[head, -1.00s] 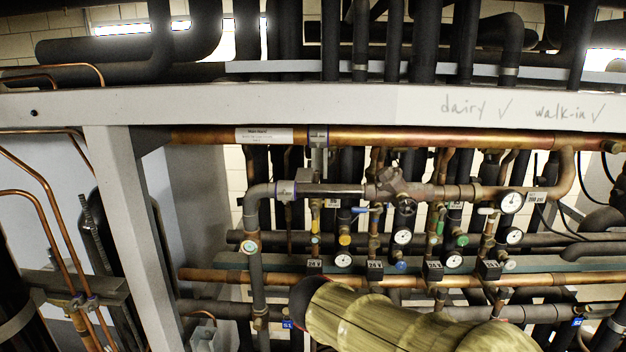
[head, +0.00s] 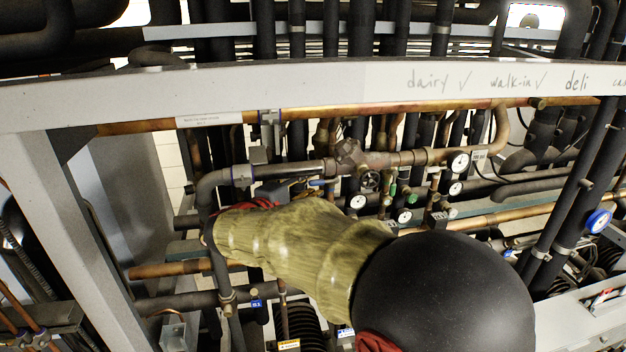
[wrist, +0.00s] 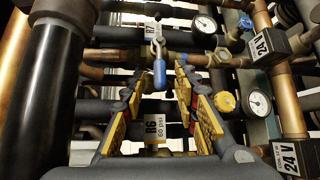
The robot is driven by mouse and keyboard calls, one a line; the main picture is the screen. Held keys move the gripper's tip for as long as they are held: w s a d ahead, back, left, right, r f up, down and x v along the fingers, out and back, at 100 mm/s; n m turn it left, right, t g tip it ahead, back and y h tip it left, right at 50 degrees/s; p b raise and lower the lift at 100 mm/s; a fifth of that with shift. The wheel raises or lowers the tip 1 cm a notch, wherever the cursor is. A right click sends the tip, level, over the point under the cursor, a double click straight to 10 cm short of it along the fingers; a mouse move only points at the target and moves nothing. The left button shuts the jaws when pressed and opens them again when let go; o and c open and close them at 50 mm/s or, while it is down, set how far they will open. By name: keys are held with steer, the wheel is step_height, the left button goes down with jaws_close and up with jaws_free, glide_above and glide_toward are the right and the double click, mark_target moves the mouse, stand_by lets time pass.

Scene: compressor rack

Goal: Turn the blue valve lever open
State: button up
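The blue valve lever (wrist: 159,73) hangs down from a small valve on a pipe in the wrist view, just below the R7 tag (wrist: 153,31). My gripper (wrist: 158,92) is open, with yellow-padded fingers to the left and right of the lever's line. The lever shows in the gap between the fingertips, and neither pad visibly touches it. How far it lies from the fingertips in depth is hard to tell. In the head view my arm covers most of the area around the valve, and I cannot make out the fingers there.
A yellow knob (wrist: 225,102) and a gauge (wrist: 259,103) sit close to the right finger. A thick black pipe (wrist: 35,85) stands at left. In the head view, a grey beam (head: 330,88) crosses above a copper pipe (head: 420,112). Pipes crowd the space around.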

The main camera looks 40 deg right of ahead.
steer(key=shift+w+d, duration=0.1)
steer(key=shift+d, duration=0.45)
steer(key=shift+w+d+f, duration=0.2)
steer(key=shift+w+d, duration=0.05)
steer(key=shift+d, duration=0.1)
steer(key=shift+c, duration=1.4)
jaws_close()
